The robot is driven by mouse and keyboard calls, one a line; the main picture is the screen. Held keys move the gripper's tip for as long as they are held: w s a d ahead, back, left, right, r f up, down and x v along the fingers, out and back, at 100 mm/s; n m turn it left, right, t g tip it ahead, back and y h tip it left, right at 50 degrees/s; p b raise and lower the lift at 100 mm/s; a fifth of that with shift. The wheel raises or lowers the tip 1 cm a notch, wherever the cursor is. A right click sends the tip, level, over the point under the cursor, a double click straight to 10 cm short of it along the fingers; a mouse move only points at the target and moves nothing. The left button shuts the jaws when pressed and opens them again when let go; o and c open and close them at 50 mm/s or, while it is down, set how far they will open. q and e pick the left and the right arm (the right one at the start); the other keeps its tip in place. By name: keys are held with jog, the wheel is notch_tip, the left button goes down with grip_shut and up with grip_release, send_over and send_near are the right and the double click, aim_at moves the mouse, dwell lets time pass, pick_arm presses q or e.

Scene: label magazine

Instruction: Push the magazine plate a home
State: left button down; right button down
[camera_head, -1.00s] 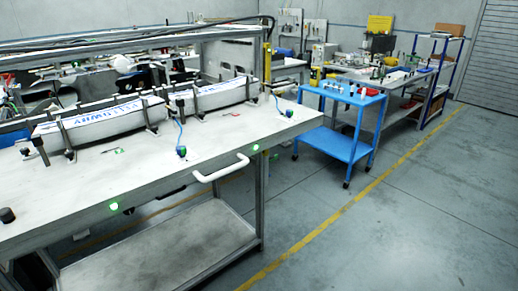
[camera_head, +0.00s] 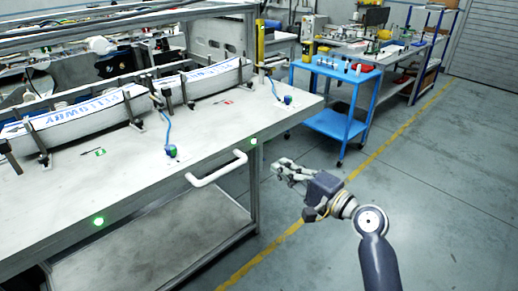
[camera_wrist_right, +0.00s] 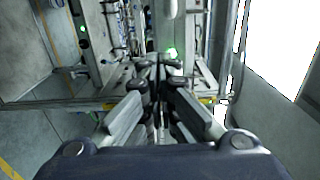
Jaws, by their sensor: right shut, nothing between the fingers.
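The magazine plate (camera_head: 190,131) looks like the broad pale top of the long bench at left. A white bar handle (camera_head: 217,169) sticks out from its front edge. Long curved label stacks with blue lettering (camera_head: 87,112) and (camera_head: 212,80) stand along its back between dark upright posts. I cannot tell which part is plate a. My right gripper (camera_head: 281,165) is shut and empty, in the air to the right of the handle and apart from it. Its closed fingers also show in the right wrist view (camera_wrist_right: 159,75). My left gripper is not in view.
Green lights (camera_head: 98,221) and (camera_head: 253,142) glow on the bench's front edge. Blue knobs with cables (camera_head: 171,151) stand on top. A lower shelf (camera_head: 165,245) lies beneath. A blue cart (camera_head: 336,92) stands behind at right. The grey floor (camera_head: 440,190) at right is open.

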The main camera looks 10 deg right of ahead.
aim_at(251, 148)
jog(key=p+x, duration=0.2)
jog(key=x, duration=0.6)
jog(key=shift+w+a, duration=0.1)
jog(key=shift+w, duration=0.05)
jog(key=shift+w+a+p, duration=0.3)
jog(key=shift+w, duration=0.15)
